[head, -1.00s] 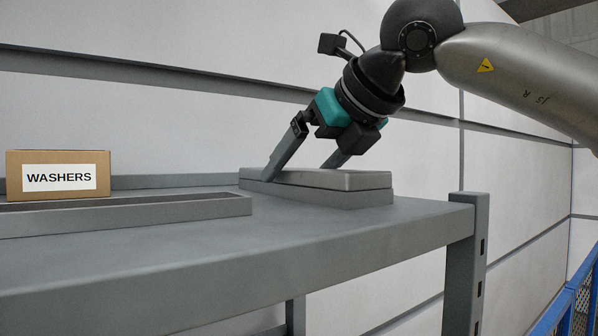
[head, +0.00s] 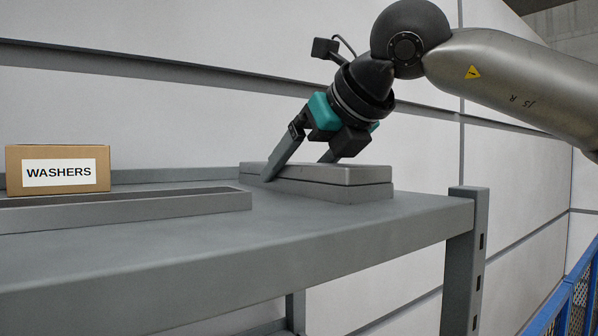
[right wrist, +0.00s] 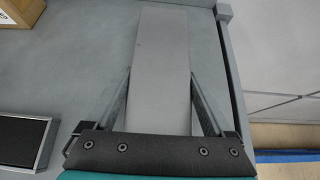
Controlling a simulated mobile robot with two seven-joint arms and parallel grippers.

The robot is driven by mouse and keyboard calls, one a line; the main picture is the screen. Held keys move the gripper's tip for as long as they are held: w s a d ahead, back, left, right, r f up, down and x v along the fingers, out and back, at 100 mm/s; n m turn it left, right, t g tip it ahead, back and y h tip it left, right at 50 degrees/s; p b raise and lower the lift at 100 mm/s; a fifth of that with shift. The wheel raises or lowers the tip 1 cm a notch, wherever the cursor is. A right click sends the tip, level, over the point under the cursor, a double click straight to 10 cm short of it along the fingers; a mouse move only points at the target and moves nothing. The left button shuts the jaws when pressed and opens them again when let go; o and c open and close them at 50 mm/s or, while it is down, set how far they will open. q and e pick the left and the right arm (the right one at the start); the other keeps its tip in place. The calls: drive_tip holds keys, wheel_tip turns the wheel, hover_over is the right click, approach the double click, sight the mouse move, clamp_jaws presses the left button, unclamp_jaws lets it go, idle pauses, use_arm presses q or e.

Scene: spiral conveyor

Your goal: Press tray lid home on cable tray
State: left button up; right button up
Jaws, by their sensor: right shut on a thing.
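The tray lid (head: 350,174) is a flat, light grey slab. It lies level on a darker grey base (head: 365,191) at the right end of the shelf top. My right gripper (head: 297,169) reaches down over the lid and is shut on its two long sides. In the right wrist view the lid (right wrist: 163,60) runs lengthwise between both fingers. A long, open grey trough (head: 150,212), which looks like the cable tray, lies to the left with nothing covering it. Its dark inside shows at the lower left of the wrist view (right wrist: 22,140). My left gripper is not in view.
A cardboard box labelled WASHERS (head: 58,153) stands behind the trough. The grey shelf top (head: 230,245) is bare in front. A shelf post (head: 467,240) rises slightly above the right front corner. A blue fence (head: 570,300) stands at the lower right.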

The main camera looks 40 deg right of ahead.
drive_tip(key=shift+r, duration=0.1)
drive_tip(key=shift+c, duration=0.6)
drive_tip(key=shift+r, duration=0.45)
wheel_tip(320, 180, up, 19)
drive_tip(key=p, duration=0.4)
drive_tip(key=shift+p, duration=0.4)
